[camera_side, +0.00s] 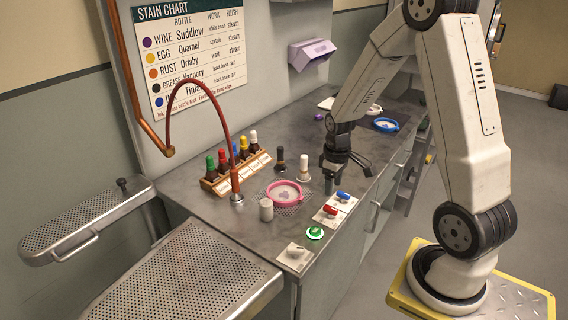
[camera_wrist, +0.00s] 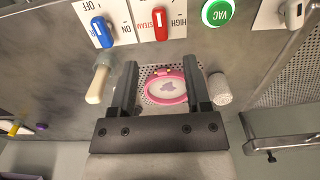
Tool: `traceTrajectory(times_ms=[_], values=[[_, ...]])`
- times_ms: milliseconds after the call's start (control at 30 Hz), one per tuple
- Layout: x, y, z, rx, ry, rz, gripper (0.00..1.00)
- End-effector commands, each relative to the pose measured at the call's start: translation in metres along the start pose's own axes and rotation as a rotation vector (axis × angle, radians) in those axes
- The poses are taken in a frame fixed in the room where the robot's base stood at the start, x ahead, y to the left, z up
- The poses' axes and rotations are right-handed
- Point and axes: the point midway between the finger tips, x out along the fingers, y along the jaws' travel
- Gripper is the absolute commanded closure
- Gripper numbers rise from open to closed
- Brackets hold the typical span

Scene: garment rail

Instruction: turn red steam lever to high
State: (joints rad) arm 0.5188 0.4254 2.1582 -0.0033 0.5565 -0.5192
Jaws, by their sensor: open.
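The red steam lever (camera_side: 330,210) sits on a white plate on the counter's front edge. It shows in the wrist view (camera_wrist: 160,22) at the top, with HIGH printed to its right and STEAM to its left. I cannot tell its setting for sure. My gripper (camera_wrist: 160,72) is open and empty, its two fingers apart from the lever and below it in the wrist view. In the side view my gripper (camera_side: 338,172) hangs over the counter, behind the levers.
A blue ON/OFF lever (camera_side: 343,196) stands beside the red one. A green VAC button (camera_side: 315,232) is on its other side. A pink hoop (camera_side: 285,193), a pale-handled brush (camera_side: 304,168) and a grey cylinder (camera_side: 266,209) stand nearby. Bottles (camera_side: 222,161) stand in a rack behind.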

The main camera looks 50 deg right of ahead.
Motion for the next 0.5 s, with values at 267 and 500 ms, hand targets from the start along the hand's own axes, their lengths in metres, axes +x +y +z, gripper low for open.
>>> traceTrajectory(times_ms=[267, 500], values=[[0.005, 0.0, 0.0, 0.002, -0.002, -0.002, 0.38], [0.023, 0.0, 0.001, 0.003, -0.003, -0.003, 0.38]])
